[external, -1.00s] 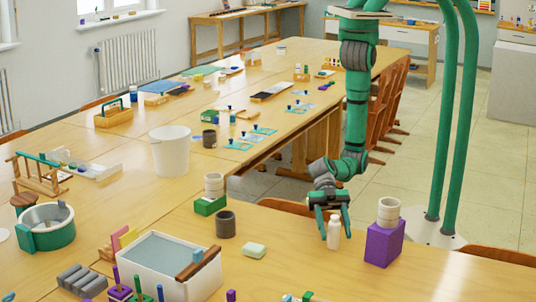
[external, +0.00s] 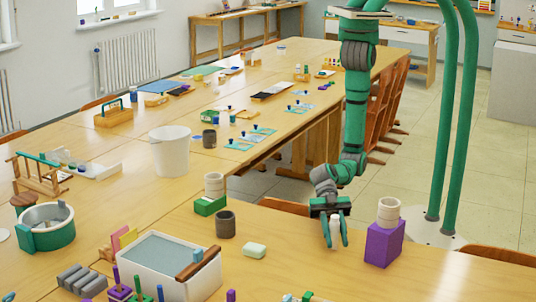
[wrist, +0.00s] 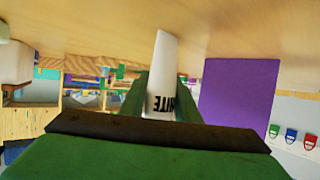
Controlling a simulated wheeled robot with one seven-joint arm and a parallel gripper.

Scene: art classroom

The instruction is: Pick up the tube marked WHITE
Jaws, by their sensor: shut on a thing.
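The white tube (external: 334,229) is at the front table's far edge, left of a purple block. My gripper (external: 334,243) comes from above and behind, with one green finger on each side of the tube, shut on it. In the wrist view the white tube (wrist: 164,75) stands between the two fingers, with the dark letters "ITE" partly showing; the rest of the word is hidden. I cannot tell whether the tube's base touches the table.
The purple block (external: 384,245) with cream rings (external: 388,212) on it stands close to the right. Bare table (external: 330,278) is in front.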

